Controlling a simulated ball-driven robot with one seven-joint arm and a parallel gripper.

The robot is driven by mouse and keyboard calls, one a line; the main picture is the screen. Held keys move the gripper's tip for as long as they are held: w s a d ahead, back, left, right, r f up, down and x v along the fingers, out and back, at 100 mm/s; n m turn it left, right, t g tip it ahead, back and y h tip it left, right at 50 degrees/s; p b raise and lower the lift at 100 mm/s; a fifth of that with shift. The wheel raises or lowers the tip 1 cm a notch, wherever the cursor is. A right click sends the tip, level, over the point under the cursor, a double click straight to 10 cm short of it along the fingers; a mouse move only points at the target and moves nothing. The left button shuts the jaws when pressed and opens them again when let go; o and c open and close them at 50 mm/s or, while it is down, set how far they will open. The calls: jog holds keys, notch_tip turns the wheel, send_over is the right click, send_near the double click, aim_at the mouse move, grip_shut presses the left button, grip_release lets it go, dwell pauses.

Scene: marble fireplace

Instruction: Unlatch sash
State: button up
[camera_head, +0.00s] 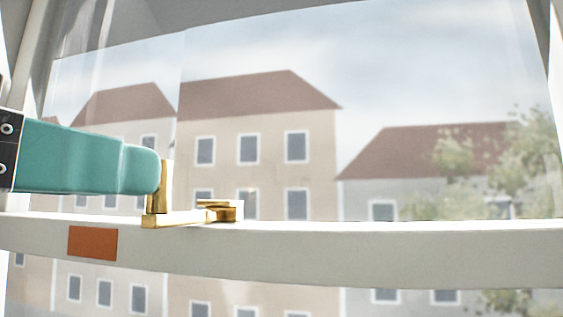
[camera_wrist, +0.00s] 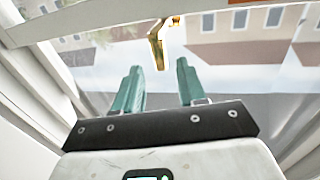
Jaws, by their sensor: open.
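The brass sash latch (camera_head: 185,218) sits on the white sash rail (camera_head: 400,250), with an upright brass lever (camera_head: 166,185) at its left end and a hooked brass part (camera_head: 225,209) at its right. In the wrist view the brass latch (camera_wrist: 156,50) shows beyond my fingertips, between them in the picture. My gripper (camera_wrist: 159,68) is open and empty, its two teal fingers apart. In the head view my gripper (camera_head: 155,171) comes in from the left, its tip overlapping the lever's left edge. I cannot tell whether they touch.
An orange patch (camera_head: 93,243) is on the rail left of the latch. Glass panes (camera_head: 400,60) stand above and below the rail, with buildings and a tree outside. A white window frame (camera_head: 551,60) bounds the right side. The rail right of the latch is clear.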

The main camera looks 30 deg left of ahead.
aim_at(157, 213)
jog(key=shift+w+p, duration=0.7)
jog(key=shift+w, duration=1.95)
jog(key=shift+c, duration=0.2)
grip_shut()
